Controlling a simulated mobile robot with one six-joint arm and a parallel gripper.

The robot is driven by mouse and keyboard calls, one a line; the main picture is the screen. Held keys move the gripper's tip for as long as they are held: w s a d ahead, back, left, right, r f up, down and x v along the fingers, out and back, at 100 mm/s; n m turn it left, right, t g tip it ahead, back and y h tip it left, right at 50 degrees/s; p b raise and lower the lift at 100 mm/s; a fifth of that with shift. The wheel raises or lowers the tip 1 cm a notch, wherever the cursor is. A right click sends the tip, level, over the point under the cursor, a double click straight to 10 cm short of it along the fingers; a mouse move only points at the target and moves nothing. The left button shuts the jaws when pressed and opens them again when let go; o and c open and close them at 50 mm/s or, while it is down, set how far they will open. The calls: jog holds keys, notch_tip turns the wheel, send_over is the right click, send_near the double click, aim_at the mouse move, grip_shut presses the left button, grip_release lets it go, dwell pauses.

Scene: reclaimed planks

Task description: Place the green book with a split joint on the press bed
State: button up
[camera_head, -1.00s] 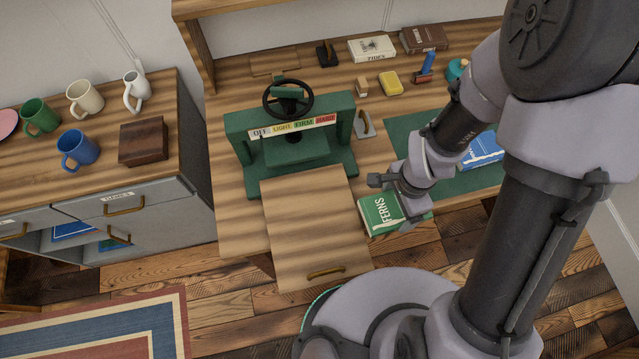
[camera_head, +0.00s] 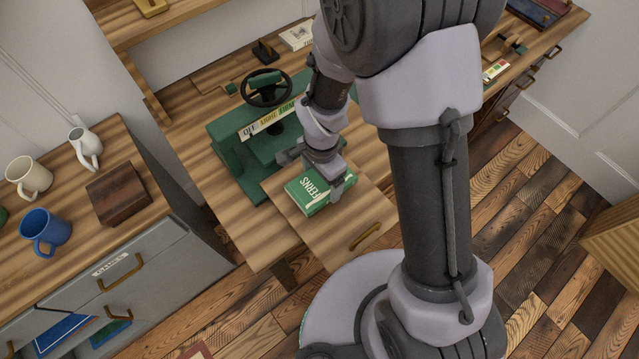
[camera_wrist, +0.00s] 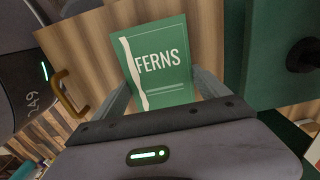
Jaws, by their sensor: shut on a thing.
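The green book (camera_head: 308,193) is titled FERNS and has a pale torn strip along one side of its cover. In the wrist view the book (camera_wrist: 162,65) lies between the two fingers of my gripper (camera_wrist: 160,90). Whether the book touches the board is unclear. The green press (camera_head: 228,155) stands behind and left, with a black handwheel (camera_head: 267,87) and a dial strip reading OFF and LIGHT. Its bed is partly hidden by my arm.
The wooden board (camera_head: 345,232) with a brass handle (camera_head: 366,236) sticks out from the bench. A grey cabinet (camera_head: 150,285) at left carries a blue mug (camera_head: 45,232), a cream mug (camera_head: 30,178), a white jug (camera_head: 86,148) and a dark wooden box (camera_head: 118,194).

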jog(key=shift+f, duration=0.7)
jog(key=shift+r, duration=0.15)
jog(key=o, duration=1.4)
jog(key=shift+o, duration=0.2)
notch_tip(320, 180, up, 12)
jog(key=p, duration=0.5)
notch_tip(320, 180, up, 10)
jog(key=n+t, duration=0.2)
send_over(321, 182)
jog(key=d, duration=0.3)
jog(key=s+d+r+n+t+y, duration=0.1)
jog(key=s+d+r+n+t, duration=0.1)
jog(key=s+r, duration=0.3)
jog(key=s+d+r+n+t+y, duration=0.1)
jog(key=s+r+n, duration=0.1)
jog(key=s+r, duration=0.4)
jog(key=shift+s+d+r+n+t, duration=0.15)
jog(key=shift+d+r+n+t, duration=0.25)
jog(key=shift+r, duration=0.3)
